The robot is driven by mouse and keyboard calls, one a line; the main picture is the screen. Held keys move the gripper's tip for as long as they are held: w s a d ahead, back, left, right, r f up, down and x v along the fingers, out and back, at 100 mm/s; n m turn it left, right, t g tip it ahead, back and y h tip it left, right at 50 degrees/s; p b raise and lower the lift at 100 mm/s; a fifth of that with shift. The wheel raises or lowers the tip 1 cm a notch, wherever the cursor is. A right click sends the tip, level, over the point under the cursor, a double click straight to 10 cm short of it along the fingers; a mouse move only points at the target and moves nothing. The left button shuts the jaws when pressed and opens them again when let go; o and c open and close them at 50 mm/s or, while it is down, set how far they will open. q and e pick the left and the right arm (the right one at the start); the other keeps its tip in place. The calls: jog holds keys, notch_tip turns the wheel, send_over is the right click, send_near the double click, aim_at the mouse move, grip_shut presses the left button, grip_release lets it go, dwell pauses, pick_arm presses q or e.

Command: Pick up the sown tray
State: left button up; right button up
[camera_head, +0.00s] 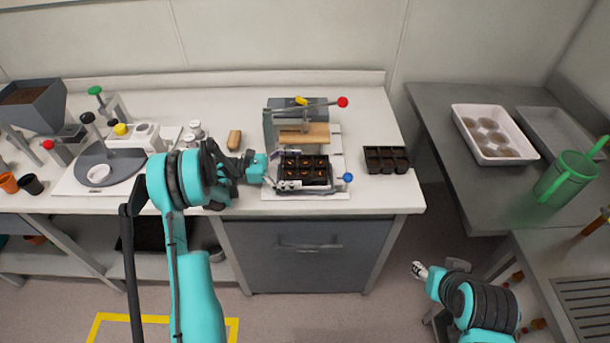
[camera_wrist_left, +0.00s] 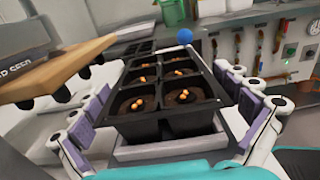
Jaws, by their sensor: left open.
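The sown tray (camera_head: 304,171) is a black tray of several cells with dark soil and small orange seeds. It sits on the light base of the seeding press at the middle of the bench. My left gripper (camera_head: 279,172) reaches it from the left. In the left wrist view, its open fingers with purple pads stand on both sides of the tray (camera_wrist_left: 165,128), with narrow gaps; whether they touch it is unclear. My right gripper (camera_head: 418,269) hangs low at the right, away from the bench, and its fingers are too small to judge.
The press's wooden board (camera_head: 303,134) and red-knobbed lever (camera_head: 342,102) stand just behind the tray. A blue knob (camera_head: 347,177) is at its right. Another black tray (camera_head: 387,160) lies further right. A white tray (camera_head: 495,135) and green watering can (camera_head: 568,178) stand on the right bench.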

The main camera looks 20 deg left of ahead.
pick_arm(q)
jog(key=shift+x, duration=0.8)
jog(key=shift+c, duration=0.6)
jog(key=c, duration=1.5)
jog(key=shift+r, duration=0.1)
